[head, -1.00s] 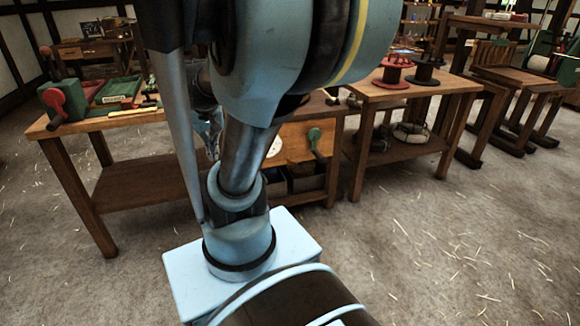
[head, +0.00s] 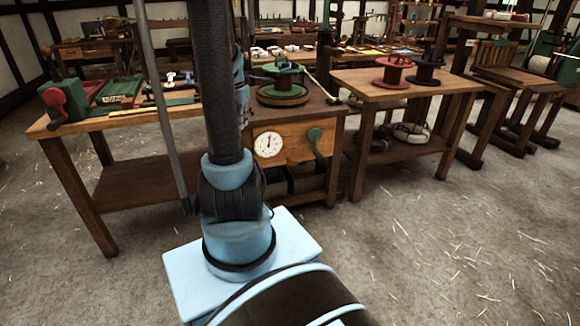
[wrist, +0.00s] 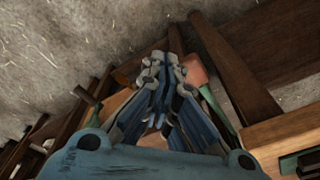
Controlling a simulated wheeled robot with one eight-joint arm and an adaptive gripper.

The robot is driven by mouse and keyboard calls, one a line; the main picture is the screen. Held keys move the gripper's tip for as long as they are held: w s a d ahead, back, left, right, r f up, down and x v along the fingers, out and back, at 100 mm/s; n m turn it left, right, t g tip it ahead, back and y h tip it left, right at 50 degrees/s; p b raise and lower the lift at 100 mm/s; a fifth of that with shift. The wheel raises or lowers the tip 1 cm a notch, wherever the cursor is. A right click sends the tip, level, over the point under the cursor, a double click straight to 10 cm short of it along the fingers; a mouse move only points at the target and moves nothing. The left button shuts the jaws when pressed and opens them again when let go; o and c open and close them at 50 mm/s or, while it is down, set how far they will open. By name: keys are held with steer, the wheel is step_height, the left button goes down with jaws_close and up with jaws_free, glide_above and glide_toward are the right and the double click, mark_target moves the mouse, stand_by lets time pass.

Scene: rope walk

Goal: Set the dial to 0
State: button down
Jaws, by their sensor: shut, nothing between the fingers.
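The dial (head: 268,145) is a round white face with dark marks on the front of a wooden box (head: 290,165) below the bench top. Its hand seems to point about straight up, but the numbers are too small to read. A green crank (head: 317,141) with a hanging handle is on the same panel, right of the dial. In the wrist view my gripper (wrist: 165,62) is shut and empty, pointing down over benches and floor. In the head view my arm hides the gripper. The dial cannot be made out in the wrist view.
A green reel (head: 283,75) stands on the bench above the box. A green block with a red crank (head: 62,105) is at the bench's left end. Red and black spools (head: 393,72) stand on the table to the right. The straw-strewn floor at right is open.

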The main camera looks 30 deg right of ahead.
steer(key=w+d+f+m, duration=0.2)
steer(key=w+d+f, duration=0.1)
steer(key=d+f, duration=0.3)
steer(key=w+d+f+m, duration=0.3)
steer(key=d, duration=0.5)
steer(key=m+g, duration=0.1)
steer(key=m, duration=0.3)
glide_toward(290, 163)
steer(key=shift+s+a+r, duration=0.1)
steer(key=shift+a, duration=0.1)
steer(key=shift+d+f, duration=0.15)
steer(key=shift+f, duration=1.6)
steer(key=shift+d+f, duration=0.2)
steer(key=shift+f, duration=1.55)
